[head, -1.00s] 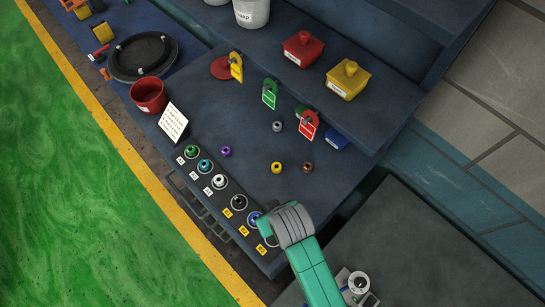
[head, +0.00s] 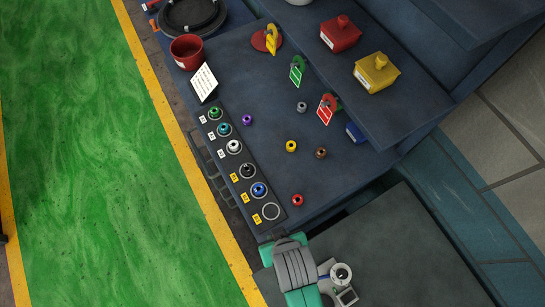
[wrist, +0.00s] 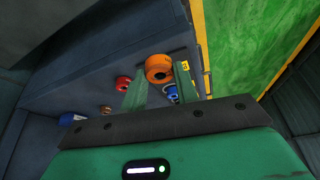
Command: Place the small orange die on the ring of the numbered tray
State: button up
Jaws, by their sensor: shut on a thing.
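My gripper (wrist: 160,76) is shut on the small orange die (wrist: 158,68), a ring-like piece with a dark hole, seen between the two fingers in the wrist view. In the head view my wrist covers the fingers and the die, just past the near end of the numbered tray (head: 259,211). The tray is a dark strip with a row of ringed places and number labels. Its nearest ring (head: 271,211) is empty. The other rings hold green, teal, white, black and blue (head: 259,189) dies.
A red die (head: 297,200) stands on the bench right of the empty ring. Yellow (head: 291,146), brown (head: 320,153), grey (head: 301,106) and purple (head: 247,119) dies stand farther back. A white card (head: 204,82) and red pot (head: 187,52) are beyond the tray's far end.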

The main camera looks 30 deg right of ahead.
send_over(270, 208)
jog(key=s, duration=0.2)
jog(key=shift+w+a+f+p, duration=0.1)
jog(key=shift+a+f+p, duration=0.15)
jog(key=shift+f+p, duration=0.15)
jog(key=shift+w+f, duration=0.15)
jog(key=shift+f, duration=1.65)
jog(key=shift+f, duration=0.15)
jog(key=o, duration=1.1)
jog(key=shift+c, duration=0.2)
jog(key=d+v, duration=0.1)
jog(key=v, duration=1.1)
jog(key=shift+a+p, duration=0.3)
jog(key=shift+a, duration=0.15)
